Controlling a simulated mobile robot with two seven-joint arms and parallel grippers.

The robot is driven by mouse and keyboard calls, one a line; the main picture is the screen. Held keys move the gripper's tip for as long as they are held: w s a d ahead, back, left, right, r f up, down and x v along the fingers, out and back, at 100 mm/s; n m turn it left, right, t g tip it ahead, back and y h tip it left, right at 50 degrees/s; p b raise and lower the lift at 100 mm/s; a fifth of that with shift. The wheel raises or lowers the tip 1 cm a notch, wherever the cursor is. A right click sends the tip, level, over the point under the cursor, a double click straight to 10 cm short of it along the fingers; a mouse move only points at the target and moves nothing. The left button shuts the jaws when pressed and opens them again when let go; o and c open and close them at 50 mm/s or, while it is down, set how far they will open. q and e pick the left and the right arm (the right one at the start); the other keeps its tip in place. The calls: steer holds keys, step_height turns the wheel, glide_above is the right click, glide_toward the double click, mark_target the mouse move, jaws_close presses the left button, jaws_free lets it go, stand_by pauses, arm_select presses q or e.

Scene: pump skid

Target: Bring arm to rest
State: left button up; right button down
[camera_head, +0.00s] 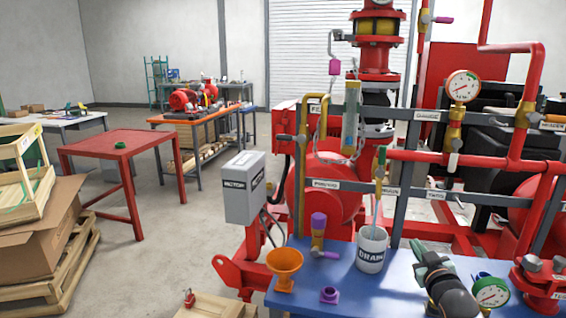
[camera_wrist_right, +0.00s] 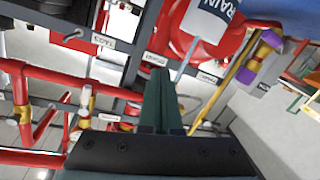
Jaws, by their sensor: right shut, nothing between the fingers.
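My right gripper (camera_head: 424,256) is above the blue table (camera_head: 345,290) in the head view, to the right of the white DRAIN cup (camera_head: 371,249) and apart from it. Its green fingers are together with nothing between them. In the right wrist view the shut fingers (camera_wrist_right: 160,85) point toward the red pipework, and the DRAIN cup (camera_wrist_right: 208,18) shows tilted at the top. My left gripper is not in view.
An orange funnel (camera_head: 285,268), a small purple fitting (camera_head: 329,295) and a gauge (camera_head: 491,293) are on or over the blue table. Red pipes (camera_head: 440,158) and grey posts stand behind. A red table (camera_head: 112,142) stands at left, with open floor between.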

steer(key=s+a+f+g+y, duration=0.1)
steer(key=s+a+f, duration=0.2)
steer(key=s+f, duration=0.3)
steer(key=s+a+f+g, duration=0.1)
steer(key=s+a+f, duration=0.25)
steer(key=f, duration=0.35)
steer(key=s+a+f+g+y, duration=0.1)
steer(key=s+a+f+g, duration=0.15)
steer(key=s+f, duration=0.4)
steer(key=s+a+f+g, duration=0.1)
steer(key=s+a+f, duration=0.1)
steer(key=s, duration=0.6)
steer(key=s+a+f+g+y, duration=0.1)
steer(key=s+a+f, duration=0.2)
steer(key=s, duration=0.5)
steer(key=s+a+f+g, duration=0.1)
steer(key=s+a+f, duration=0.2)
steer(key=s+f, duration=0.2)
steer(key=s, duration=0.2)
steer(key=shift+s+a+m+y, duration=0.25)
steer(key=shift+s+m+y, duration=0.05)
steer(key=shift+s+y, duration=0.1)
